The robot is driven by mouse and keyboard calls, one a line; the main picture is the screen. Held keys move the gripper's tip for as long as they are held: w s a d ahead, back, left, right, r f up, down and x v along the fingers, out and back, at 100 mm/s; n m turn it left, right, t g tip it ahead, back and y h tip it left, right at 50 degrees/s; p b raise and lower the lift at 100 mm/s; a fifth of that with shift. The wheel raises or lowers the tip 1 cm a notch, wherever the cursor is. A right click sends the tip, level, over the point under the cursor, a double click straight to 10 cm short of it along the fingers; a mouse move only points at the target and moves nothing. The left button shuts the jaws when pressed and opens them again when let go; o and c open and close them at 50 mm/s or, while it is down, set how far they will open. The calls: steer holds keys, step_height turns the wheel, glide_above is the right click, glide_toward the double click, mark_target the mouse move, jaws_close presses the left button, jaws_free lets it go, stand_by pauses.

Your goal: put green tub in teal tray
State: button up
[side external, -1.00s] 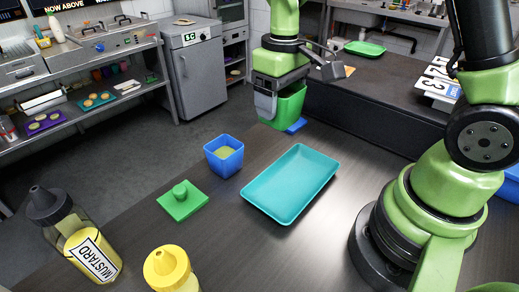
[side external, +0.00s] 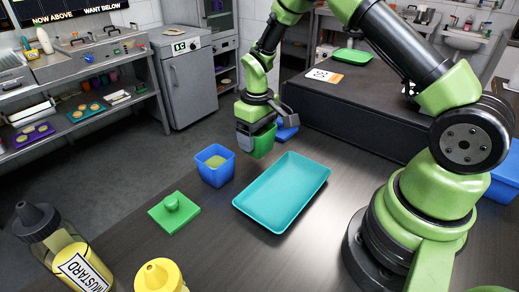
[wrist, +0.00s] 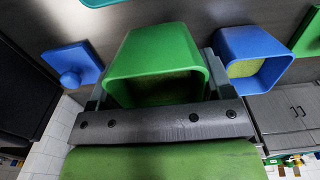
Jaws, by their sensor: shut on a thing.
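The green tub (side external: 264,143) is in my gripper (side external: 256,136), low at the far side of the counter and partly hidden by the jaws. In the wrist view the tub (wrist: 152,50) sits between the two fingers, with pale yellowish contents inside. Whether its base touches the counter is unclear. The teal tray (side external: 282,190) lies empty on the counter, nearer the side camera and apart from the tub. A corner of the tray (wrist: 100,2) shows at the top of the wrist view.
A blue tub (side external: 215,167) with similar contents stands left of the green tub. A blue lid (side external: 287,133) lies to its right. A green lid (side external: 174,212) and mustard bottles (side external: 80,268) are at the left. A dark raised block (side external: 350,115) stands behind.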

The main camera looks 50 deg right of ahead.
steer(key=shift+f, duration=1.95)
steer(key=shift+f, duration=0.15)
steer(key=o, duration=1)
steer(key=shift+c, duration=0.2)
